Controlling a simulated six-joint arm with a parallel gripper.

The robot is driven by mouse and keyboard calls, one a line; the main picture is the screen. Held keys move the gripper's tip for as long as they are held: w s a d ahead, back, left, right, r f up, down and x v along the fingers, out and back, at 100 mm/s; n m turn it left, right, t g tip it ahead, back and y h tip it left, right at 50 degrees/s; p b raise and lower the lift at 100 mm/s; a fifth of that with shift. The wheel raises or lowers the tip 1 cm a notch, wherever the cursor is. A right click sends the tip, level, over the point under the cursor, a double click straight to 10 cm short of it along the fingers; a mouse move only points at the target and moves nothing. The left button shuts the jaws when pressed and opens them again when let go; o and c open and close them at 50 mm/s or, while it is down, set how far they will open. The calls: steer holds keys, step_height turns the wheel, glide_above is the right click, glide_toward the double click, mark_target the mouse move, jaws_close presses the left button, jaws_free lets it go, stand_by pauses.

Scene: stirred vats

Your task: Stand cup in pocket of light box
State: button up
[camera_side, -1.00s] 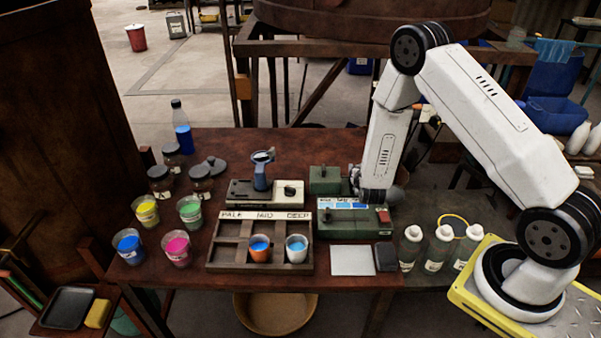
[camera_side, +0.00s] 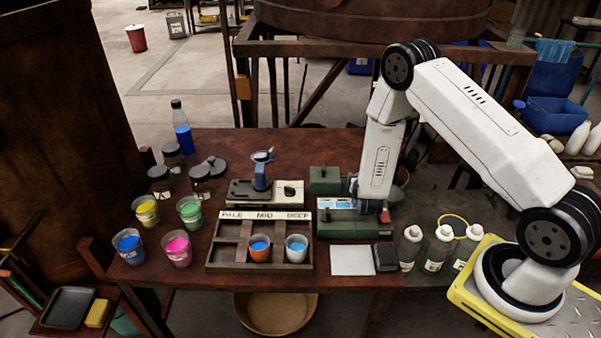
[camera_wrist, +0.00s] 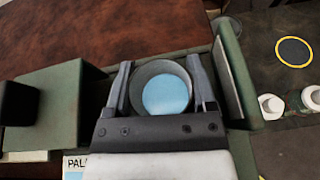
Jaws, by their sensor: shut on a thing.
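My gripper (camera_wrist: 159,66) is shut on a cup (camera_wrist: 163,92) of light blue liquid, with one finger on each side, in the wrist view. The cup is seen from above and looks upright. In the side view, my arm's end is over the right part of the green light box (camera_side: 342,228) and hides the cup. The light box also shows in the wrist view as a green upright panel (camera_wrist: 230,60) right of the cup. I cannot tell whether the cup's base touches the pocket's floor.
A green block (camera_side: 324,180) stands behind the light box. A white pad (camera_side: 352,260) lies in front.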

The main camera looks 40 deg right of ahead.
steer(key=shift+s+f, duration=0.15)
steer(key=shift+f, duration=0.4)
steer(key=o, duration=1.2)
steer(key=shift+r, duration=0.2)
steer(key=shift+r, duration=0.4)
steer(key=v, duration=1.2)
steer(key=shift+r, duration=0.15)
